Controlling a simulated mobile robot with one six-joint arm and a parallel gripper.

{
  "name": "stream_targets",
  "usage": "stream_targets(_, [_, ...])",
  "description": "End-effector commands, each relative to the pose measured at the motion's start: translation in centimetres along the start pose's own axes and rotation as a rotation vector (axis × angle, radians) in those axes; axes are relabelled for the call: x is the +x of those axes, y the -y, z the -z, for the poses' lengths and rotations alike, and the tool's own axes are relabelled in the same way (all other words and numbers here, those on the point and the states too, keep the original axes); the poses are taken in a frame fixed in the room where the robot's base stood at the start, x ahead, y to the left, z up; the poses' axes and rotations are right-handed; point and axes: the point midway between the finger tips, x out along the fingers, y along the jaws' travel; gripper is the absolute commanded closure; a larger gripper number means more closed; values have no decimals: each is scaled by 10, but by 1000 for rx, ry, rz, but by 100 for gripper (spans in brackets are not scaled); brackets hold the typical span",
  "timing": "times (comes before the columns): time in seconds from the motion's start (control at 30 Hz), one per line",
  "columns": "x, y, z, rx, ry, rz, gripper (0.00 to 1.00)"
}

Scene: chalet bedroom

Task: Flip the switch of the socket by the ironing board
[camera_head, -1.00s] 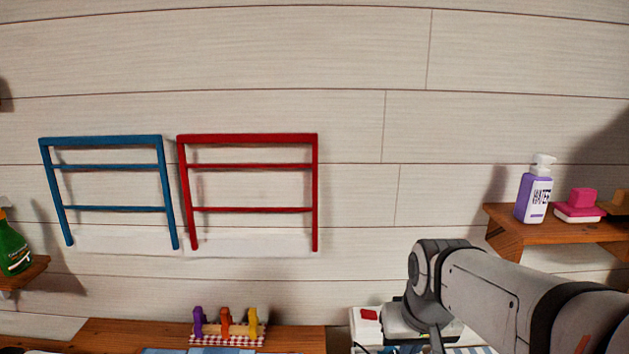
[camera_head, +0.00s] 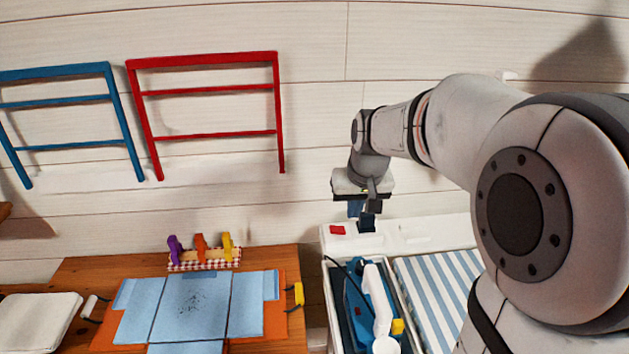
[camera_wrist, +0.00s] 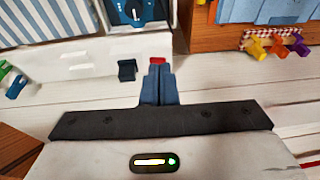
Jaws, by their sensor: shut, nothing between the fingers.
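The socket is a white strip (camera_head: 410,232) at the back of the ironing board, against the wall. Its red switch (camera_head: 337,230) is at the left end. In the wrist view the red switch (camera_wrist: 158,60) shows right at my fingertips, partly hidden by them; I cannot tell whether they touch. A dark plug (camera_wrist: 127,70) sits in the strip beside it. My gripper (camera_head: 356,210) is shut and empty, with its blue fingers pointing down near the strip, right of the switch in the head view. The ironing board (camera_head: 440,300) has a blue-and-white striped cover.
A blue iron (camera_head: 358,305) with a cord stands in a tray left of the striped cover. Blue and red racks (camera_head: 210,95) hang on the wall.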

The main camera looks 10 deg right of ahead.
Motion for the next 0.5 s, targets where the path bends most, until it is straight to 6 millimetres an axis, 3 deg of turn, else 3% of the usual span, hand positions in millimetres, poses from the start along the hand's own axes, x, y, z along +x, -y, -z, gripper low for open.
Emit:
stream_targets(0.03, [10, -1, 19, 1, 3, 5, 100])
stream_targets(0.2, [42, -3, 71, 1, -3, 17, 100])
stream_targets(0.33, [61, -4, 97, 1, -8, 24, 100])
stream_targets(0.5, [74, -5, 111, 1, -11, 28, 100])
